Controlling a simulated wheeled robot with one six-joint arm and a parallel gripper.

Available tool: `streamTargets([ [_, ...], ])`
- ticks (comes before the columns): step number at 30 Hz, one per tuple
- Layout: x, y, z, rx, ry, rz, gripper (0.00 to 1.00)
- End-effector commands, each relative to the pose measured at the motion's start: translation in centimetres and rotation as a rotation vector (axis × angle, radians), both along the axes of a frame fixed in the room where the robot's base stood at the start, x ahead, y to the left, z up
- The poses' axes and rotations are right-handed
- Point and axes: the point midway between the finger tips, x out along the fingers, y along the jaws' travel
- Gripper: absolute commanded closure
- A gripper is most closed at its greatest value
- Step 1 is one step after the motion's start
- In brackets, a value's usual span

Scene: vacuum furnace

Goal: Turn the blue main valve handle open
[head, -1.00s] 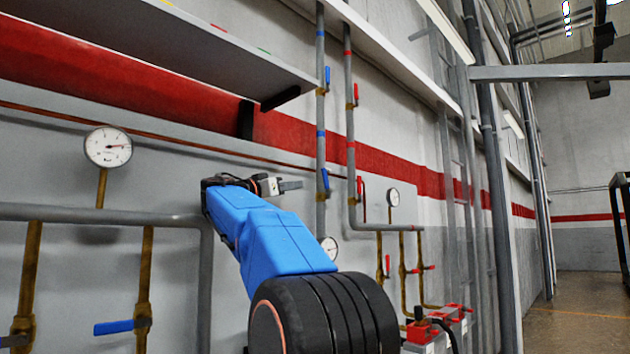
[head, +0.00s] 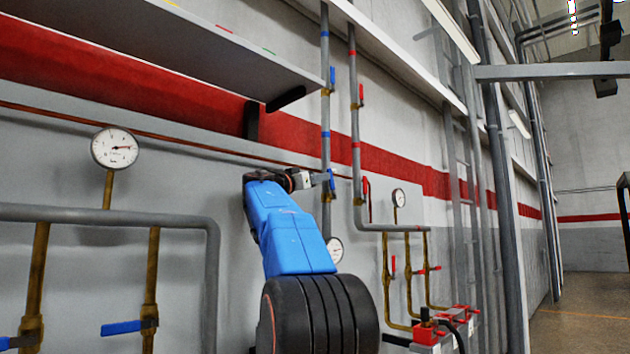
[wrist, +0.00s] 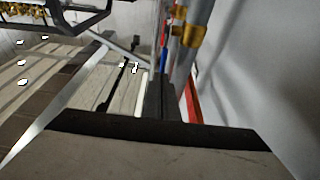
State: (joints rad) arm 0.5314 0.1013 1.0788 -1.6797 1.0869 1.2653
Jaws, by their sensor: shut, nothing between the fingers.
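A blue valve handle (head: 332,181) sits on the grey vertical pipe with blue bands, right of my arm in the head view. It points roughly along the pipe. My gripper (head: 322,178) is at its left side; the fingertips overlap it in the picture, and I cannot tell whether they touch. In the wrist view my gripper (wrist: 158,98) has its fingers together with nothing between them. A blue piece (wrist: 163,61) shows just beyond the fingertips there. A second blue handle (head: 332,77) is higher on the same pipe. The pictures do not show which is the main one.
A parallel pipe with red handles (head: 361,95) runs close on the right. A round gauge (head: 335,249) is just below the gripper. A grey shelf (head: 200,55) juts out above left. A large gauge (head: 114,149) and a low blue handle (head: 122,327) are left.

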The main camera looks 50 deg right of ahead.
Motion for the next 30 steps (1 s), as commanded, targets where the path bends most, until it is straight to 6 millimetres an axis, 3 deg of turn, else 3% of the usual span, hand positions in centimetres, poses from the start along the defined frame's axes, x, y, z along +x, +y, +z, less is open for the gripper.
streamTargets([
  [13, -0.1, -0.3, 0.2, 0.0, 0.0, -0.001, 1.0],
  [22, -0.3, -2.3, 1.7, -0.001, 0.001, -0.002, 1.0],
  [30, -0.3, -2.3, 1.8, -0.001, 0.001, -0.001, 1.0],
])
